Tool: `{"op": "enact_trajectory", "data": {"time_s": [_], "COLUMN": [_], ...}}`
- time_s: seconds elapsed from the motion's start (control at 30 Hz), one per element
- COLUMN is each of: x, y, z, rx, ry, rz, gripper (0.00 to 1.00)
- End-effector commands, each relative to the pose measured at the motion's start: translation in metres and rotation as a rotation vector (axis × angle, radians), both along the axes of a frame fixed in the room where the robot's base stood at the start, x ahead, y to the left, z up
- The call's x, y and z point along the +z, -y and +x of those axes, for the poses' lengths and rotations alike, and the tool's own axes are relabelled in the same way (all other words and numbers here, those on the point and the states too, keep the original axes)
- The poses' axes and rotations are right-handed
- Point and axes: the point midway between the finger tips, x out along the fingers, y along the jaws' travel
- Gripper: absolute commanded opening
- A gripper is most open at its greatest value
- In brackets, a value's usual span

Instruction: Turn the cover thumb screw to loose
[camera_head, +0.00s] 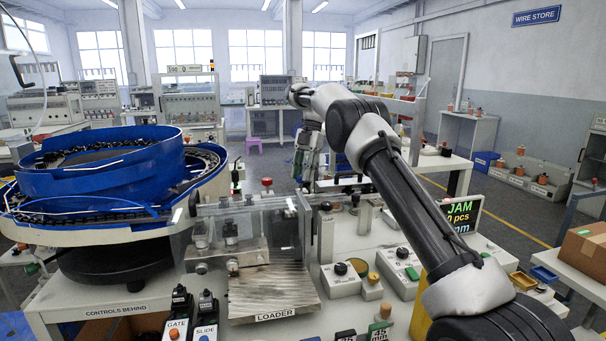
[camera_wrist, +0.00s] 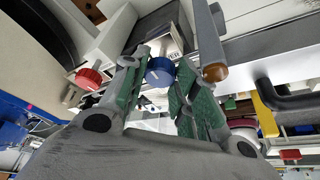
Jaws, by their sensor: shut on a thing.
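My gripper (camera_wrist: 163,62), with green-padded fingers, is shut on a round blue knob (camera_wrist: 159,74) with a white line on its face. I take this knob for the cover thumb screw, but no readable label confirms it. In the head view my gripper (camera_head: 309,165) points down behind the right end of the clear cover (camera_head: 275,222); the blue knob is hidden there. A red knob (camera_wrist: 88,78) lies left of the fingers in the wrist view, apart from them.
A brown-ended grey handle (camera_wrist: 214,73) is close beside the right finger. The blue bowl feeder (camera_head: 105,172) fills the left of the head view. A red-topped post (camera_head: 267,182) rises behind the cover. Control boxes (camera_head: 345,278) and a display reading JAM (camera_head: 460,214) stand to the right.

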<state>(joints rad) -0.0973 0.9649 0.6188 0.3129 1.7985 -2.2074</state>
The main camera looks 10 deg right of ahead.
Motion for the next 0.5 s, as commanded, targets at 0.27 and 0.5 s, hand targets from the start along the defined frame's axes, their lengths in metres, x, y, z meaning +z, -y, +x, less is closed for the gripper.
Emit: {"op": "enact_trajectory", "data": {"time_s": [0.27,0.5], "x": [-0.0002,-0.0001], "y": [-0.0003,-0.0003], "z": [0.0005,0.0004], "rx": [0.033,0.033], "ry": [0.001,0.001], "rz": [0.0,0.001], "gripper": [0.06,0.06]}}
